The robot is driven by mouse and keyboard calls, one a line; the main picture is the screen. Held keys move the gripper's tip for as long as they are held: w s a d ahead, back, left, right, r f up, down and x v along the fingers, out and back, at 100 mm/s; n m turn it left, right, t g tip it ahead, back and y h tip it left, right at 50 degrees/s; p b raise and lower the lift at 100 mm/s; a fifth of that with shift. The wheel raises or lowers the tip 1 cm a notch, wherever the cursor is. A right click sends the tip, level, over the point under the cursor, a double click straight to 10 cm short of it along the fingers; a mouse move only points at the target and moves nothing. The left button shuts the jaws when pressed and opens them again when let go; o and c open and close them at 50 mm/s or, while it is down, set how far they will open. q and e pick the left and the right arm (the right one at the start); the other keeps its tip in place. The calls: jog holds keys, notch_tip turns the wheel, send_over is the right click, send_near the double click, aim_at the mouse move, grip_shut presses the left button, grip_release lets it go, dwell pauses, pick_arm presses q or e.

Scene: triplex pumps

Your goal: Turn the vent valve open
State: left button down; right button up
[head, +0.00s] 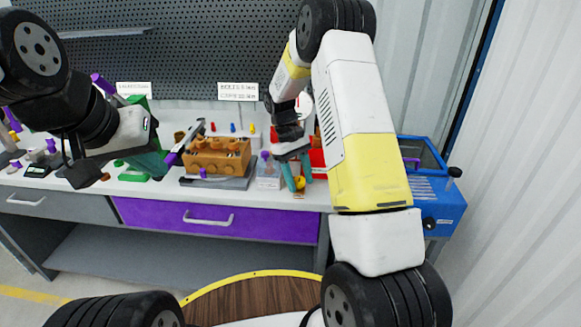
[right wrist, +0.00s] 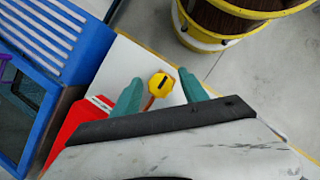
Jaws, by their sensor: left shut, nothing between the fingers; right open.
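A yellow octagonal knob (right wrist: 161,83) with a dark slot sits at the end of an orange-red stem in the right wrist view. It appears to be the vent valve's handle. My right gripper (right wrist: 153,92) is open, with one teal finger on each side of the knob; I cannot tell whether either touches it. In the head view my right gripper (head: 293,178) points down at the bench's front edge, with a small orange-yellow part (head: 299,183) between its fingers. My left gripper (head: 155,166) is shut and empty over the bench, left of the orange pump block (head: 217,157).
A red block (right wrist: 82,125) with a white label stands beside the knob. A blue machine (head: 440,205) stands at the bench's right end. A clear box (head: 268,180) is left of my right gripper. A purple drawer (head: 220,218) is below.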

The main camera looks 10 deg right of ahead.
grip_shut()
jog(key=shift+n, duration=0.3)
jog(key=n+t+h, duration=0.1)
jog(key=n, duration=0.3)
jog(key=shift+r, duration=0.1)
jog(key=n, duration=0.2)
jog(key=n+t+h, duration=0.1)
jog(key=n, duration=0.1)
jog(key=shift+n+t, duration=0.3)
jog(key=shift+n, duration=0.1)
jog(key=n+t, duration=0.2)
jog(key=n, duration=0.2)
jog(key=shift+n, duration=0.3)
jog(key=shift+n+t, duration=0.7)
jog(key=shift+n, duration=1.2)
